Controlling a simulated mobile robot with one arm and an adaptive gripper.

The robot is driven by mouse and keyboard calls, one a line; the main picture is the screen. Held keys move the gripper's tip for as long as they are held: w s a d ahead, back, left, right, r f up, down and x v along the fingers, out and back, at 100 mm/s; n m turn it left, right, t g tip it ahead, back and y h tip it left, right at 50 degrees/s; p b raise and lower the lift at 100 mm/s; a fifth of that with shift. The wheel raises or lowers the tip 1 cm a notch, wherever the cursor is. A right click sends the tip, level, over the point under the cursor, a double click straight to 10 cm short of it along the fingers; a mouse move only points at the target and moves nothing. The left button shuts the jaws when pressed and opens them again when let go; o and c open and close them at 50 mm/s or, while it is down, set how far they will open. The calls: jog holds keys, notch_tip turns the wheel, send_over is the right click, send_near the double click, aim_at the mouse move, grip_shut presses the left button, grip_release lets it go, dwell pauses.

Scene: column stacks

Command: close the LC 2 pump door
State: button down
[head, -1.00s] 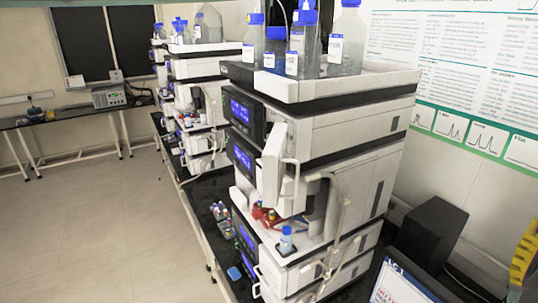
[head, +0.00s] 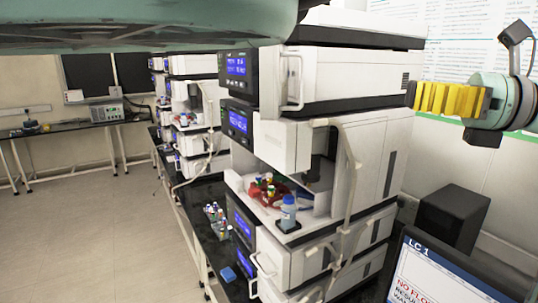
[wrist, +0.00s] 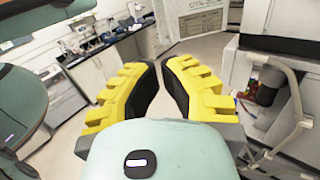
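The near instrument stack (head: 350,75) stands in the middle of the head view. No LC 2 label is readable; the nearby monitor (head: 440,272) reads LC 1. A second, similar stack (head: 193,110) stands behind to the left, its doors too small to judge.
An open bay holds a blue-capped bottle (head: 288,215) and a red part with vials (head: 265,190). Tubing (head: 350,180) hangs at the stack's front. A black box (head: 452,217) stands right of it. The floor (head: 95,220) to the left is clear.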

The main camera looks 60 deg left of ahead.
jog(key=p, duration=1)
send_near(280, 90)
jog(key=s+a, duration=0.2)
jog(key=s, duration=0.1)
jog(key=shift+s+a+r+p, duration=0.1)
jog(key=shift+a+r+p, duration=0.15)
jog(key=shift+a+p, duration=0.3)
jog(key=shift+a, duration=0.1)
jog(key=shift+f+t+b, duration=0.1)
jog(key=shift+t+b, duration=0.2)
jog(key=shift+b, duration=0.05)
